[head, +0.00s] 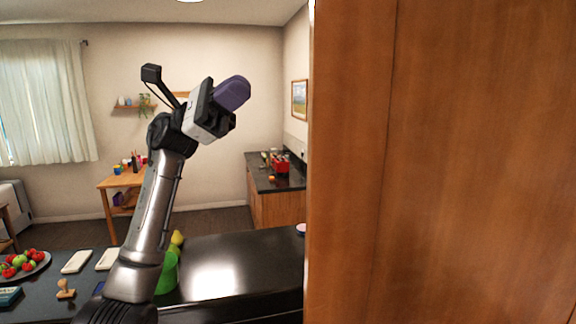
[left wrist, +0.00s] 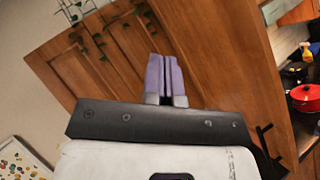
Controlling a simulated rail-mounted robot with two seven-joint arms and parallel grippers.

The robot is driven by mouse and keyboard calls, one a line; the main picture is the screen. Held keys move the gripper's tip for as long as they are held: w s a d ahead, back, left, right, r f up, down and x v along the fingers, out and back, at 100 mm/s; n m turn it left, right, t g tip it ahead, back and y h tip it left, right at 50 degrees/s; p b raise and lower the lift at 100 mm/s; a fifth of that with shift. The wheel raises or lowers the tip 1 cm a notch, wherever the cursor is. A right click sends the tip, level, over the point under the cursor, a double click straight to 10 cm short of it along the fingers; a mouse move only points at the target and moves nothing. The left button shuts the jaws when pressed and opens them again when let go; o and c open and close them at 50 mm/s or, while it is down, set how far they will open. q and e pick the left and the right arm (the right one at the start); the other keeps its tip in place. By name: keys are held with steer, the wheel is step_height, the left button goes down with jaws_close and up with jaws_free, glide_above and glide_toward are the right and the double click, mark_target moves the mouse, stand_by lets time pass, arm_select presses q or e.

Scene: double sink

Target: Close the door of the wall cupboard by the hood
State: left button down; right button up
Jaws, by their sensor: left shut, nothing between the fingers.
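A large brown wooden panel (head: 450,160) fills the right half of the head view, very close; I cannot tell there whether it is the cupboard door or its side. My left gripper (head: 234,93), with purple fingers, is raised left of the panel's edge, shut and empty. In the left wrist view wooden cupboard panelling (left wrist: 215,60) stands tilted behind the shut fingers (left wrist: 165,77). A dark handle-like part shows near its lower right. Contact between the fingers and the wood cannot be made out. My right gripper is out of view.
A dark counter (head: 235,262) lies below, with a green container (head: 167,273) and a fruit plate (head: 23,265) at left. A far counter (head: 262,182) holds a red item. In the left wrist view a red pot (left wrist: 306,98) is at right. The air left of the panel looks free.

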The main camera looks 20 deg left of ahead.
arm_select(q)
steer(key=s+d+f+m+g+y, duration=0.2)
steer(key=s+f+m+g+y, duration=0.3)
steer(key=f+m, duration=0.4)
steer(key=s+d+r+m+y+p, duration=0.1)
steer(key=s+d, duration=0.4)
steer(key=d, duration=0.6)
steer(key=shift+d+m+p, duration=0.2)
steer(key=shift+m+p, duration=0.6)
steer(key=shift+p, duration=0.55)
